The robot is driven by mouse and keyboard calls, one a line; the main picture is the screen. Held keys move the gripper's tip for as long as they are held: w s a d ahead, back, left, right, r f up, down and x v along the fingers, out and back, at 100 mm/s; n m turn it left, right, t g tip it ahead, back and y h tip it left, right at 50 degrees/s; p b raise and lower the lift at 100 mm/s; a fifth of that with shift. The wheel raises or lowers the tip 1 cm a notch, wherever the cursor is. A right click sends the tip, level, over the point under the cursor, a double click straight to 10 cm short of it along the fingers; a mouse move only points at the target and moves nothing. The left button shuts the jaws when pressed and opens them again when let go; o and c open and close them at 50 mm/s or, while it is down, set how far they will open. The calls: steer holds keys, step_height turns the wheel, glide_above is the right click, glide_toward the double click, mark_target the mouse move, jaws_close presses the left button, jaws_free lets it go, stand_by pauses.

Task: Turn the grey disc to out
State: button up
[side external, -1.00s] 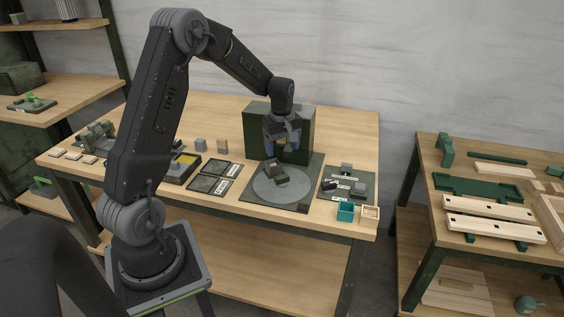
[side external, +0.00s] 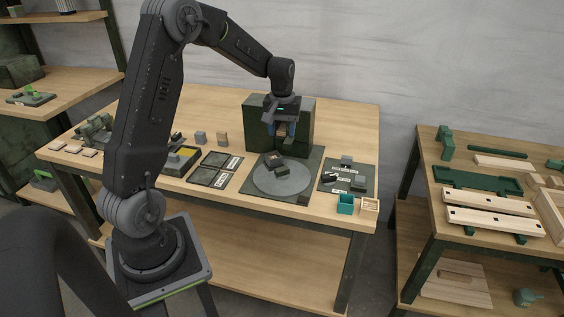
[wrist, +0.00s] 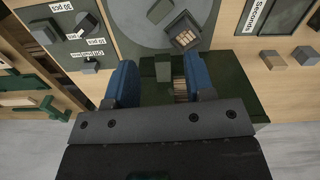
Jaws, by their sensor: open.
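The grey disc (side external: 295,182) lies flat on a dark green base plate (side external: 262,208) at the front right of the bench. A small dark open box (side external: 277,166) with wooden pieces inside and another dark block stand on the disc; the box also shows in the wrist view (wrist: 184,36). The disc (wrist: 145,32) is partly cut off at the top of the wrist view. My gripper (side external: 281,132) hangs above the back of the disc, in front of a dark green box. Its blue-padded fingers (wrist: 160,82) are apart with nothing held between them.
The tall dark green box (side external: 305,125) stands right behind my gripper. A labelled plate (side external: 328,186) with small blocks lies right of the disc. Dark trays (side external: 207,176) lie left.

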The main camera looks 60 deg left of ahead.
mark_target(282, 169)
step_height(282, 169, down, 14)
steer(key=m, duration=1)
steer(key=shift+m, duration=0.4)
steer(key=shift+c, duration=0.5)
steer(key=shift+r, duration=0.1)
jaws_close()
